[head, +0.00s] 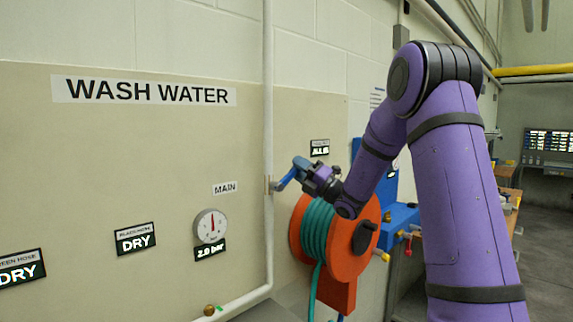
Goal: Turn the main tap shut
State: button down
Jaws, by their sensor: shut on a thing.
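The main tap is a blue lever (286,179) on a brass-coloured fitting (269,184) in the white vertical pipe (268,110), right of the "MAIN" label (225,188). The lever slants up and to the right from the pipe. My gripper (298,171) is shut on the blue lever's outer end, reaching in from the right. The fingers hide that end, and the exact grip is too small to see. A round gauge (211,226) left of the pipe has a "2.0 bar" display (210,252).
An orange hose reel (360,240) with teal hose (318,230) stands just below my gripper. "DRY" displays (136,239) are on the left wall panel. A small brass knob (209,310) sits by the lower pipe. Blue equipment (397,216) stands behind my arm.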

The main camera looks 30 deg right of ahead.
jog(key=shift+w+d+f+m+t+h, duration=0.1)
jog(key=shift+d+f+m+t+h, duration=0.1)
jog(key=shift+f+m+t+h, duration=0.85)
jog(key=shift+d+f+m+t+h, duration=0.15)
jog(key=shift+m+h, duration=0.45)
jog(key=shift+m, duration=1.1)
jog(key=shift+w+d+f+m+t+h, duration=0.1)
jog(key=shift+d+f+m+t+h, duration=0.15)
jog(key=shift+f+m+t+h, duration=0.8)
jog(key=shift+r+m+g, duration=0.4)
jog(key=shift+r+g, duration=0.05)
jog(key=c, duration=0.8)
grip_release()
jog(key=shift+o, duration=0.3)
jog(key=shift+r, duration=0.15)
jog(key=r, duration=0.1)
jog(key=s+r, duration=0.1)
jog(key=r, duration=0.1)
jog(key=shift+s+a+r, duration=0.1)
jog(key=shift+r, duration=0.1)
jog(key=s+a+r, duration=0.1)
jog(key=s+a, duration=0.3)
jog(key=s, duration=1)
jog(key=shift+s+r, duration=0.15)
